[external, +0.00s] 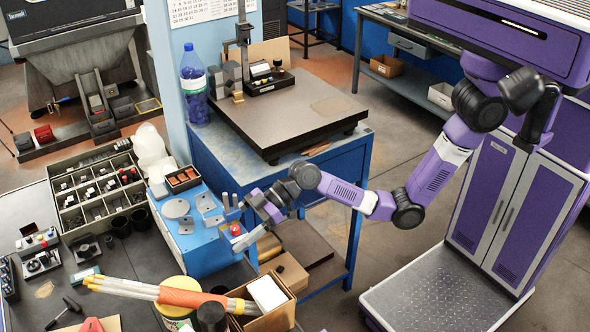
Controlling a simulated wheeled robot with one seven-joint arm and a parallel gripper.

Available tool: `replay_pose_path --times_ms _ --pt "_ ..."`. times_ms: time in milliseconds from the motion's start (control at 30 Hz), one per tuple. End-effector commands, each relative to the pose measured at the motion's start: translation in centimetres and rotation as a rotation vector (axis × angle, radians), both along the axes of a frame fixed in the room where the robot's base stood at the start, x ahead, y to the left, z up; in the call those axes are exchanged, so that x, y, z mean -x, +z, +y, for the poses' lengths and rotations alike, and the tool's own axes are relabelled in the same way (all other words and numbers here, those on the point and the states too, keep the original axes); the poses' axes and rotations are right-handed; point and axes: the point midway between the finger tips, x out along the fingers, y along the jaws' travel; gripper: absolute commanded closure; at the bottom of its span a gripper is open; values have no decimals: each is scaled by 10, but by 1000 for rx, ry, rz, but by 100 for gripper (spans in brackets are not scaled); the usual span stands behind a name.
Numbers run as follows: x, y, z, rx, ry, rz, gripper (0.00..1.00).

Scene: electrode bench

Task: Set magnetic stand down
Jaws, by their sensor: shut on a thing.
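My gripper (235,222) reaches left from my arm to the right edge of the blue-topped stand, beside the grey metal pieces there. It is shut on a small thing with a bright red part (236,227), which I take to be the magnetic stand. The jaws and their surroundings hide most of its shape. It is at the edge of the blue top (203,246); I cannot tell whether it touches the surface or hangs just above it.
Metal plates and brackets (176,208) crowd the blue top. A compartment tray (98,190) lies to the left. Orange-wrapped rods (190,298) and a cardboard box (275,312) are in front. A dark surface plate (290,112) behind has much clear room, with a black column stand (268,80) at its back.

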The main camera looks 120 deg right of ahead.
Motion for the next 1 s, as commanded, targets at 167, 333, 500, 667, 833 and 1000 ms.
replay_pose_path --times_ms 167,333,500,667,833,1000 --pt "-1 17 -1 4 -2 -11 95" --pt "0 20 -2 3 -4 -11 95" --pt "5 29 -23 4 -36 -13 95" --pt "13 57 -65 7 -97 -16 95" --pt "28 94 -121 7 -174 -15 95" --pt "49 131 -175 8 -243 -14 95"
